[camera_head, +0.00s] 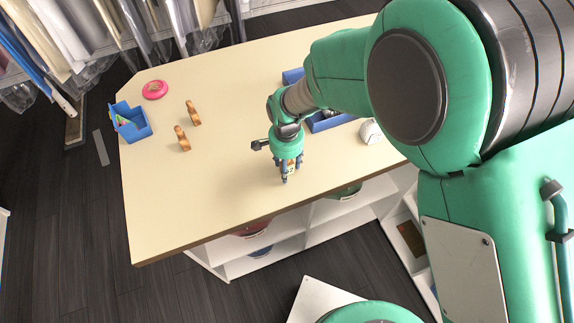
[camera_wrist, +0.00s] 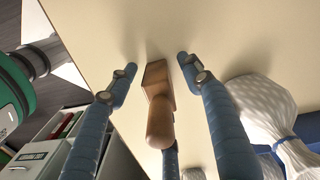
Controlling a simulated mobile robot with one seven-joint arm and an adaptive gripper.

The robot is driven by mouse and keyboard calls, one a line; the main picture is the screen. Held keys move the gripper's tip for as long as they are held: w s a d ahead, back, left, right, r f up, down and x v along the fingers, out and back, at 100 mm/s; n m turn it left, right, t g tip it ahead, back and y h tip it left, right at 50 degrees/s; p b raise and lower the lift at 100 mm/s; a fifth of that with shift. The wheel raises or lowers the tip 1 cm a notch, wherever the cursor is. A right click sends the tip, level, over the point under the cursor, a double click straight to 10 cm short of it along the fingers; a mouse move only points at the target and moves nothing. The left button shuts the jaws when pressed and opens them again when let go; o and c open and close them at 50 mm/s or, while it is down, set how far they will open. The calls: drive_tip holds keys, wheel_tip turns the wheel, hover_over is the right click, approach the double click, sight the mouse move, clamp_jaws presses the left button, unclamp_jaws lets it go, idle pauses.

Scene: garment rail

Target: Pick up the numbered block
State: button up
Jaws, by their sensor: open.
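A wooden piece (camera_wrist: 158,118) with a squared end and a rounded knob end lies between my fingers in the wrist view. No number shows on its visible faces, so I cannot tell for sure that it is the numbered block. My gripper (camera_wrist: 157,66) is open, with a blue finger on each side of the piece and visible gaps between. In the head view my gripper (camera_head: 288,174) points down over the table near its front edge. A small patch with yellow and red on it (camera_head: 292,168) shows between the fingers there, mostly hidden.
The cream table (camera_head: 220,190) is clear left of my gripper. Two brown wooden figures (camera_head: 182,139), a blue bin (camera_head: 133,124) and a pink ring (camera_head: 155,90) sit at left. A blue tray (camera_head: 330,123) and a white round thing (camera_head: 370,131) are at right. Shelves (camera_head: 265,265) stand below.

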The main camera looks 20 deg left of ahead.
idle(0.3)
clamp_jaws()
drive_tip(key=shift+r, duration=0.1)
drive_tip(key=shift+r, duration=0.35)
wheel_tip(320, 180, up, 3)
drive_tip(key=shift+r+p, duration=0.1)
drive_tip(key=shift+p, duration=0.25)
drive_tip(key=s+d+r, duration=0.1)
drive_tip(key=s+d, duration=0.9)
drive_tip(key=s, duration=0.2)
drive_tip(key=shift+d+p, duration=0.35)
drive_tip(key=shift+p, duration=0.1)
